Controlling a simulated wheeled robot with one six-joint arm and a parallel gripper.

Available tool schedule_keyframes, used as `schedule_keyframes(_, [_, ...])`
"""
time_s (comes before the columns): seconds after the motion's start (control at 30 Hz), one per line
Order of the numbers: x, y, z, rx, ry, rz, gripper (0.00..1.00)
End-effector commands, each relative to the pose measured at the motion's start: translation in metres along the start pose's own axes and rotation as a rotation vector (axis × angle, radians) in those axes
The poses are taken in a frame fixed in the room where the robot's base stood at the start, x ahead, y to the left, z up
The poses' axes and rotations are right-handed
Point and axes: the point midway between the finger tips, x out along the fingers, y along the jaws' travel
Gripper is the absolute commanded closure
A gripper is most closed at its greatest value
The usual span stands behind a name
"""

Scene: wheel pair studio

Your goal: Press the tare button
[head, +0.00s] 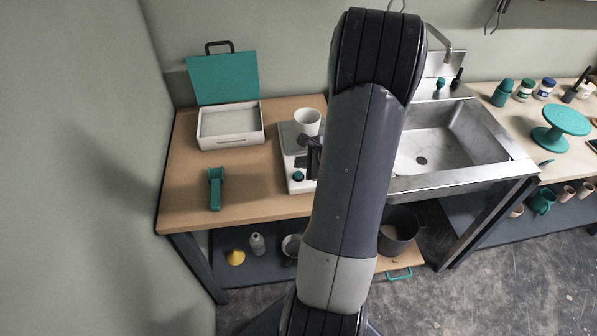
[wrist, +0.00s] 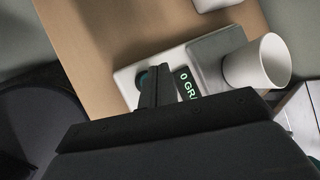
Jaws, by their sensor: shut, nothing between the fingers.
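The white scale (head: 290,163) stands on the wooden counter, left of the sink, with a white cup (head: 307,121) on its metal plate. The cup also shows in the wrist view (wrist: 262,63). The teal tare button (head: 298,176) is at the scale's front in the head view. In the wrist view, the button (wrist: 142,80) is partly hidden behind my fingers. The scale's display (wrist: 187,84) starts with "0 GRA"; the rest is covered. My gripper (wrist: 156,70) is shut and empty, over the scale beside the button and display. I cannot tell whether it touches the button.
A white box with an open teal lid (head: 229,124) is at the back left of the counter. A teal scoop (head: 215,188) lies at the front left. The metal sink (head: 440,140) is right of my arm. Bare counter lies around the scoop.

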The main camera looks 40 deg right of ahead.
Motion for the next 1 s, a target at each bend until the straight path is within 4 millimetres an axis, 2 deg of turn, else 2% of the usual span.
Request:
schedule_keyframes(0.03, [-0.007,-0.005,0.005,-0.001,0.0,-0.001,1.0])
schedule_keyframes(0.33, [-0.026,-0.02,0.019,0.0,0.0,-0.001,1.0])
schedule_keyframes(1.0, [-0.026,-0.019,0.019,0.001,0.0,0.0,1.0])
